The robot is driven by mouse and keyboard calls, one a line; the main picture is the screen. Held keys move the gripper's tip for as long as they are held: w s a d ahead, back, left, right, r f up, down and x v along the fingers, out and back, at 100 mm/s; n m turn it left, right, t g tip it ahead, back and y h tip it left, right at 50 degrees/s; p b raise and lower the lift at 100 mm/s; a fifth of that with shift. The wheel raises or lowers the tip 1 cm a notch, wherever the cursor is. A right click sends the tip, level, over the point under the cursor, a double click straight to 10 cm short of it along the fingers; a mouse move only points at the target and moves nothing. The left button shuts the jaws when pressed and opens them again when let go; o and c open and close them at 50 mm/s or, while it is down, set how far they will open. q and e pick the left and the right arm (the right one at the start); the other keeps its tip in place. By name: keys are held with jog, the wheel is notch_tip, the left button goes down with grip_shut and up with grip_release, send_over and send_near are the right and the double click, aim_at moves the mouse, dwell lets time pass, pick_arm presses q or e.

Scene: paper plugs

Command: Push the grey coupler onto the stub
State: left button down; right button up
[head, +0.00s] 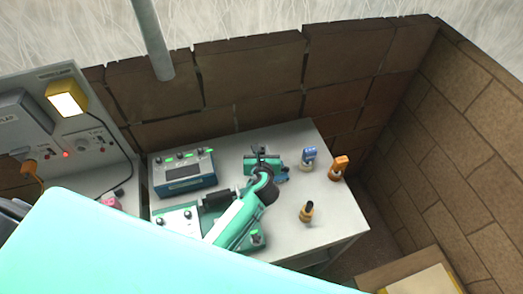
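One teal arm of mine, which I take for the left, reaches over the table from the lower left. Its dark wrist ring shows mid-table. My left gripper (262,163) seems to be the small teal and dark part beyond that ring; its fingers are too small to read. My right gripper is not in view. I cannot pick out the grey coupler or the stub for certain. A blue and white plug piece (308,157), an orange and grey one (339,168) and a black and orange one (306,212) stand apart on the table's right half.
The pale table (328,222) is bare around these pieces. A teal instrument (184,173) stands at its back left, with another white-fronted unit (176,222) before it. A panel with a yellow lamp (66,98) is at left. Brick walls enclose the back and right. My teal link hides the foreground.

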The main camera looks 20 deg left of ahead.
pick_arm(q)
jog(key=shift+f+b, duration=1.1)
jog(key=shift+f, duration=0.95)
jog(key=c, duration=1.2)
grip_release()
jog(key=shift+c, duration=0.2)
jog(key=b+v, duration=0.3)
jog(key=v, duration=1)
jog(key=shift+s, duration=0.4)
jog(key=shift+d+r, duration=0.1)
